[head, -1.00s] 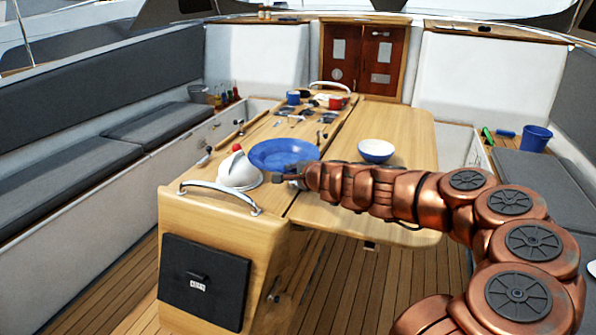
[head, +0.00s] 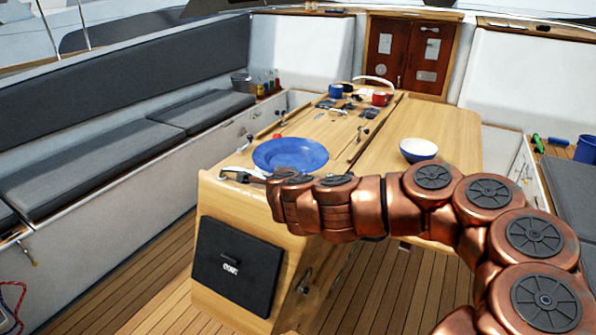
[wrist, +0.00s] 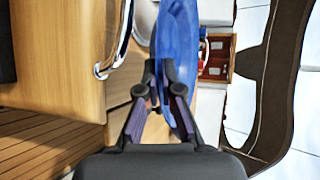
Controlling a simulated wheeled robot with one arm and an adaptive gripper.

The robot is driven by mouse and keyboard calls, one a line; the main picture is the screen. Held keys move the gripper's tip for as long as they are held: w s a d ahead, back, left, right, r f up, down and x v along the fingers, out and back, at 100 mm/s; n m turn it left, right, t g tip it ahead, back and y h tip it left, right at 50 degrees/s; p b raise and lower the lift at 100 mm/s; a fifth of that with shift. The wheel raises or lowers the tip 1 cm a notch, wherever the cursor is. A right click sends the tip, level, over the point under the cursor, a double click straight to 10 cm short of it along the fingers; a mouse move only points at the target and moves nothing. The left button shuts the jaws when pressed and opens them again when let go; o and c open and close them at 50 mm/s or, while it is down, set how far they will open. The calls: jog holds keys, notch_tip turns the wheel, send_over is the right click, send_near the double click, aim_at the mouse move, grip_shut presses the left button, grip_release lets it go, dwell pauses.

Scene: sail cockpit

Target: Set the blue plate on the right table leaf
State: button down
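The blue plate (head: 291,154) lies on the left part of the wooden table, close to its near end. My gripper (head: 252,176) is at the plate's near left edge, low over the table end and partly hidden by my wrist. In the wrist view, the two fingers (wrist: 159,78) stand apart with a gap between them. The right table leaf (head: 440,130) is raised and carries a white-and-blue bowl (head: 418,150).
A blue mug (head: 336,91), a red mug (head: 380,98) and several small items crowd the table's far end. A metal handle (wrist: 118,42) is close to the gripper. Free wood surrounds the bowl. Cushioned benches (head: 110,150) line the left side.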

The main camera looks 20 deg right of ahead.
jog(key=shift+a+r+m+h, duration=0.15)
jog(key=shift+a+m+h, duration=0.15)
jog(key=shift+a, duration=0.85)
